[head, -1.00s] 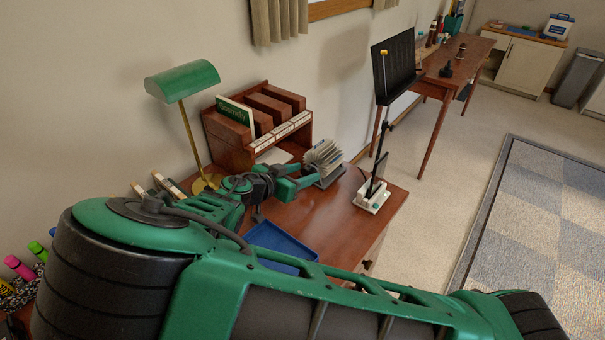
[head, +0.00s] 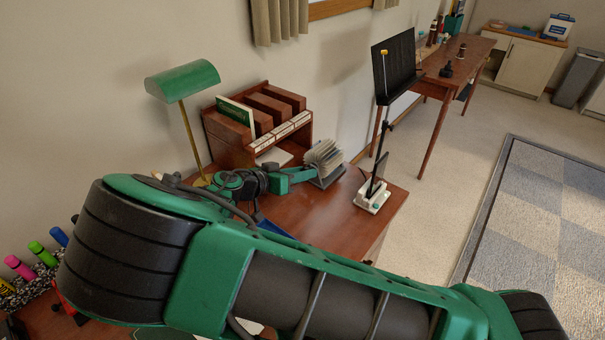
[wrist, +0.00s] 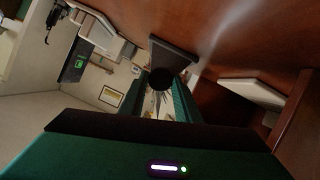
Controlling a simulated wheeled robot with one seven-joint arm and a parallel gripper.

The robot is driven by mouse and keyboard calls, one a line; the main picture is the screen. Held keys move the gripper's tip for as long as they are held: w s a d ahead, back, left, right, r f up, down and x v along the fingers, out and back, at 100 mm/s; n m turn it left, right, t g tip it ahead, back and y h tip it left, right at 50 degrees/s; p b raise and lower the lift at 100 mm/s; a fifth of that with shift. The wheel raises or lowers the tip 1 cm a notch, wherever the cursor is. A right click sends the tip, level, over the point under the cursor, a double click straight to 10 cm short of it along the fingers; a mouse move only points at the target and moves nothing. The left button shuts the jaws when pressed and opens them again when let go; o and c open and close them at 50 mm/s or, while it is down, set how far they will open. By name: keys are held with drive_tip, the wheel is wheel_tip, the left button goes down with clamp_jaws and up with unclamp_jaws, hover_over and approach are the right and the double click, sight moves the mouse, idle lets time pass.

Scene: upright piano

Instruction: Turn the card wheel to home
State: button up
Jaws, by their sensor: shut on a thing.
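The card wheel (head: 325,155), a fan of pale cards on a grey stand, sits on the brown desk (head: 310,208) near its back edge. My gripper (head: 300,173) reaches it from the left, level with its side. In the wrist view my green fingers (wrist: 160,100) close around a dark round knob (wrist: 161,78) on the wheel's side. A grey part of the stand (wrist: 172,55) shows beyond the knob, and a few pale card edges show between the fingers. The far side of the wheel is hidden. I cannot read any marking on the cards.
A wooden organizer (head: 230,150) with a green book stands behind my wrist. A blue tray is mostly hidden by my arm.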

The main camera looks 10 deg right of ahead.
drive_tip(key=n, duration=0.1)
drive_tip(key=n+h, duration=0.1)
drive_tip(key=n+g+h, duration=0.1)
drive_tip(key=n, duration=0.1)
drive_tip(key=shift+w+a+f, duration=0.15)
drive_tip(key=shift+w+a, duration=0.1)
drive_tip(key=shift+a, duration=0.1)
drive_tip(key=n, duration=0.1)
drive_tip(key=n+h, duration=0.2)
drive_tip(key=shift+a+f+n, duration=0.1)
drive_tip(key=shift+f+n, duration=0.15)
drive_tip(key=shift+n, duration=0.05)
drive_tip(key=shift+g, duration=0.3)
drive_tip(key=o, duration=1)
drive_tip(key=shift+w+f, duration=0.1)
drive_tip(key=shift+r, duration=0.2)
